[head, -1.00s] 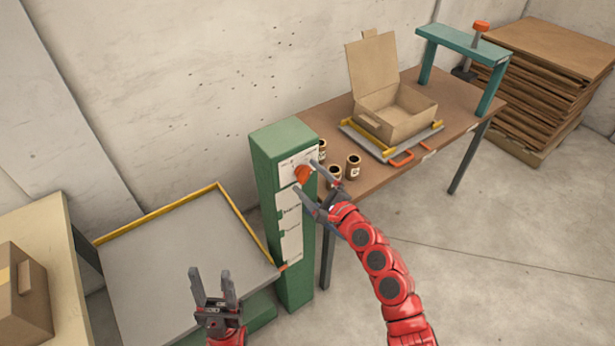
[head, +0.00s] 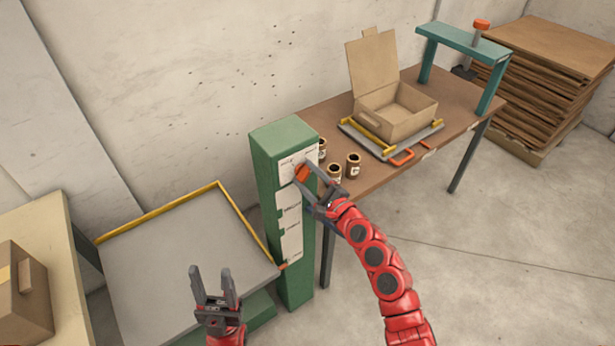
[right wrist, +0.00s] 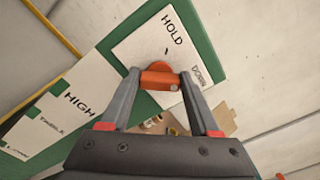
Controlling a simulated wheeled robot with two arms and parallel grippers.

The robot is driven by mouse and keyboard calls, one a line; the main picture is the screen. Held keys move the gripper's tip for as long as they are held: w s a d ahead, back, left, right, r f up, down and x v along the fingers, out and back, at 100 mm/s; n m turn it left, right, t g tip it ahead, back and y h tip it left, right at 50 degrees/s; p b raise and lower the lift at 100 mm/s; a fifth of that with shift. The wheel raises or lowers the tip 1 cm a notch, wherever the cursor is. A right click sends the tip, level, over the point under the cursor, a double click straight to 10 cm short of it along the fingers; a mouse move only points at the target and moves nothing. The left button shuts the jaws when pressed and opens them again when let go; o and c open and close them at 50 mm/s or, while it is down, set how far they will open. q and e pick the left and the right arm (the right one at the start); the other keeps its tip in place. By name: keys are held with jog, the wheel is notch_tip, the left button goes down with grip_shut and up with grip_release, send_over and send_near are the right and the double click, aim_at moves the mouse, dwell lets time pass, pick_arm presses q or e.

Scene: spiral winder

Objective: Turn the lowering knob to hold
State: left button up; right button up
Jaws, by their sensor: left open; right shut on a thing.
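The orange lowering knob (head: 302,172) is on a white plate near the top of the green post (head: 270,165). My right gripper (head: 304,175) is shut on it. In the right wrist view the knob's orange bar (right wrist: 160,79) lies between the two fingertips. The plate (right wrist: 150,45) reads HOLD at the top and DOWN at the right, with a small dark mark just above the knob. Which word the knob is set to I cannot tell. My left gripper (head: 211,272) is open and empty, in front of the grey platform.
The grey platform (head: 170,255) with yellow edging is left of the post. A brown table (head: 455,105) behind it bears several small jars, an open carton (head: 395,112) and a teal frame (head: 465,45). A closed box (head: 25,300) is at the far left. Floor at right is clear.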

jog(key=shift+f+n+b, duration=0.1)
jog(key=shift+n+b, duration=0.8)
jog(key=shift+n, duration=0.2)
jog(key=n+b, duration=0.3)
jog(key=b, duration=0.1)
jog(key=n+b, duration=0.4)
jog(key=b, duration=0.1)
jog(key=f+n+b, duration=0.1)
jog(key=n+b, duration=0.3)
jog(key=b, duration=0.1)
jog(key=shift+r+n+b, duration=0.2)
jog(key=shift+n+b, duration=1.3)
jog(key=o, duration=1.4)
jog(key=shift+c, duration=0.2)
jog(key=shift+s, duration=0.1)
